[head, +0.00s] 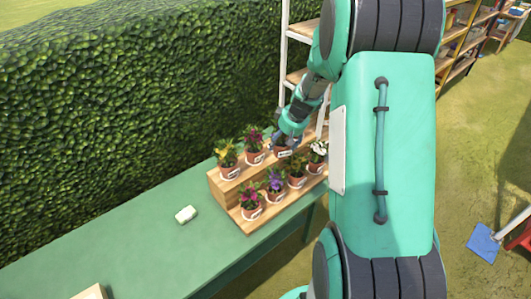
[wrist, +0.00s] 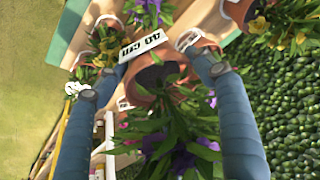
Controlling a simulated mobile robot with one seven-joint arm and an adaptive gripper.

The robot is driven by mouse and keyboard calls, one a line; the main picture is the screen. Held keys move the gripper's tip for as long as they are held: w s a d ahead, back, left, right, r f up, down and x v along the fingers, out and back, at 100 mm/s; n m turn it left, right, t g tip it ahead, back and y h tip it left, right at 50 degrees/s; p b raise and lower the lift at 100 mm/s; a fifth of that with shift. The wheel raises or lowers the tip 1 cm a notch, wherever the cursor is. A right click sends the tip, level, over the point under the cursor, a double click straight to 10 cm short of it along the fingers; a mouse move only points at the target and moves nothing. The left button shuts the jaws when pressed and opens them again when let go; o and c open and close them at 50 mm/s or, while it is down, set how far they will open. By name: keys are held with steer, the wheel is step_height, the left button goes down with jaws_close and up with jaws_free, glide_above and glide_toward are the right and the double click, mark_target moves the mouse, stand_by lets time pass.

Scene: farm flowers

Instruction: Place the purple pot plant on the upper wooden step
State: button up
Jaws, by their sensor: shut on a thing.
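My gripper (wrist: 163,52) is shut on a terracotta pot with a white label; purple flowers and long green leaves of the purple pot plant (wrist: 165,140) hang below it in the wrist view. In the head view my gripper (head: 287,143) and the held pot (head: 282,152) are at the upper wooden step (head: 217,187), between the dark red plant (head: 254,145) and the white plant (head: 318,152). My gripper hides most of the plant there. I cannot tell whether the pot touches the step.
A yellow plant (head: 228,158) stands at the upper step's left end. The lower step holds several pots, including a magenta one (head: 251,203) and a blue-purple one (head: 274,186). A small whitish block (head: 186,214) lies on the green table (head: 130,238). A hedge (head: 130,100) stands behind.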

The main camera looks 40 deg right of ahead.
steer(key=f, duration=0.5)
steer(key=shift+d, duration=0.2)
steer(key=w+d, duration=0.2)
steer(key=w, duration=0.2)
steer(key=w+d+f, duration=0.1)
steer(key=w+d, duration=0.2)
steer(key=w, duration=0.1)
steer(key=w+d, duration=0.3)
steer(key=w, duration=0.1)
steer(key=shift+w+d+f, duration=0.15)
steer(key=shift+w+d, duration=0.05)
steer(key=shift+c, duration=0.2)
steer(key=shift+s+x, duration=0.15)
steer(key=shift+x, duration=0.75)
steer(key=shift+s+x, duration=0.2)
steer(key=shift+x, duration=0.7)
steer(key=shift+d+f, duration=0.2)
steer(key=shift+f, duration=0.05)
steer(key=o, duration=1.6)
steer(key=shift+c, duration=0.2)
